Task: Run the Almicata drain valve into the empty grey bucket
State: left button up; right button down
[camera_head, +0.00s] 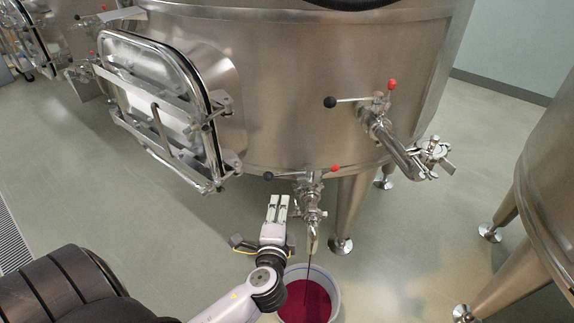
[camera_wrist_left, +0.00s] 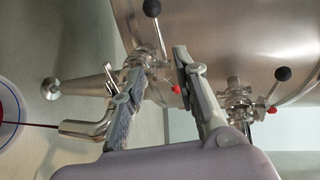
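A steel vat (camera_head: 290,90) has a lower drain valve (camera_head: 308,190) on its front. The valve's lever ends in a black ball (camera_head: 268,176) on the left, with a red knob (camera_head: 335,168) on the right. A dark red stream runs from its downturned spout into a grey-white bucket (camera_head: 338,293) on the floor, which holds dark red liquid (camera_head: 305,304). In the left wrist view the spout (camera_wrist_left: 82,128) and stream also show. My left gripper (camera_head: 279,198) is open and empty, just left of the valve, below the lever's ball. My right gripper is out of view. No name is readable on the vat.
A higher valve (camera_head: 378,110) with its own lever and outlet pipe sticks out to the right. A framed hatch (camera_head: 165,110) juts out at left. Steel legs (camera_head: 350,205) stand behind the bucket. Another vat (camera_head: 550,190) stands at right, with clear floor between.

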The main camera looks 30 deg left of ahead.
aim_at(286, 174)
pick_arm(q)
jog(key=x, duration=1.6)
jog(key=shift+w+a+f, duration=0.1)
jog(key=shift+f, duration=0.05)
grip_shut()
